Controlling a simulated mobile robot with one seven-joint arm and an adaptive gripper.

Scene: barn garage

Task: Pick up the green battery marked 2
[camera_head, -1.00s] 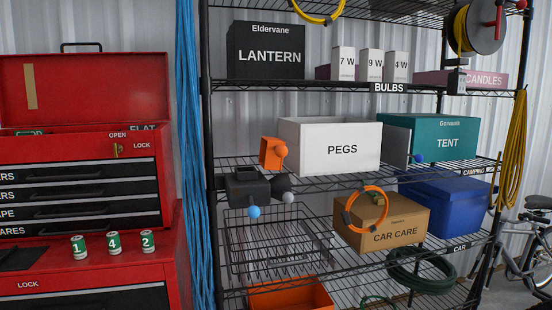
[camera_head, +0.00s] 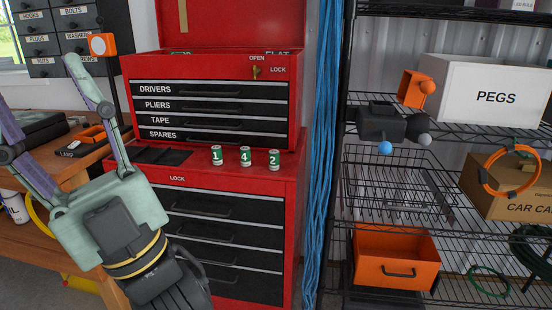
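The green battery marked 2 (camera_head: 273,160) stands upright on the red tool chest's ledge (camera_head: 217,180), with a white band and a silvery end. It is the rightmost of three alike. The battery marked 4 (camera_head: 245,157) stands just left of it and the one marked 1 (camera_head: 216,155) farther left, with small gaps between. My gripper (camera_head: 37,88) is large at the left, pointing up and left, away from the batteries. Its two pale green and purple fingers are spread apart with nothing seen between them. The left fingertip is cut off by the picture edge.
The open chest lid and drawer fronts (camera_head: 212,112) rise behind the batteries. A dark mat (camera_head: 160,156) lies left of them. Blue cables (camera_head: 321,130) hang to the right, before a wire shelf (camera_head: 400,215) with an orange bin (camera_head: 396,262). A wooden workbench (camera_head: 60,258) stands left.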

